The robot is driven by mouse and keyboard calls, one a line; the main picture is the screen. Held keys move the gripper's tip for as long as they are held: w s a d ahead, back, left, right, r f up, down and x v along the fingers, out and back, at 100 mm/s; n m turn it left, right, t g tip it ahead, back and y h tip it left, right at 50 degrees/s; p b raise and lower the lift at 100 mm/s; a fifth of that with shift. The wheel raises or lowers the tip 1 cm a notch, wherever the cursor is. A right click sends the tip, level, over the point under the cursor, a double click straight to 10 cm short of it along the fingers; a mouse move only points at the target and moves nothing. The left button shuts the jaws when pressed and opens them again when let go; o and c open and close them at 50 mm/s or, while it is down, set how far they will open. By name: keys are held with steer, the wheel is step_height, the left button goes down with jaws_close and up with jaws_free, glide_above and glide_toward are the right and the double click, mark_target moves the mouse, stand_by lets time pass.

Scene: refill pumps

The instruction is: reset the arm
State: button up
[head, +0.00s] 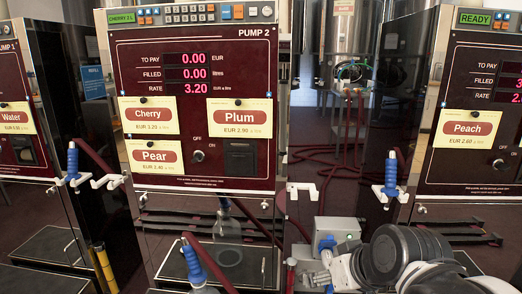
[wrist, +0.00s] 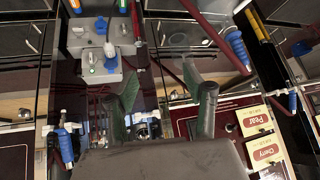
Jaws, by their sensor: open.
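My gripper (wrist: 162,85) shows in the wrist view with its two dark fingers spread wide apart and nothing between them. It is open and empty. In the head view my arm is folded at the lower right, in front of the space between two pumps; I cannot make out the fingers clearly there. Pump 2 (head: 290,75) stands upright in the middle left of the head view. Its display reads 0.00 to pay, 0.00 filled and rate 3.20. Cherry, Plum and Pear cards are on its panel.
A blue nozzle (head: 194,264) stands low before pump 2. Another blue nozzle (head: 391,172) hangs by the right pump (head: 480,135). Red hoses (head: 355,130) lie behind.

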steer(key=s+d+m+h, duration=0.3)
steer(key=s+d, duration=0.4)
step_height(320, 180, up, 18)
steer(key=p, duration=1.8)
steer(key=shift+w+a+r, duration=0.15)
steer(key=shift+a+r, duration=0.05)
steer(key=shift+a, duration=0.05)
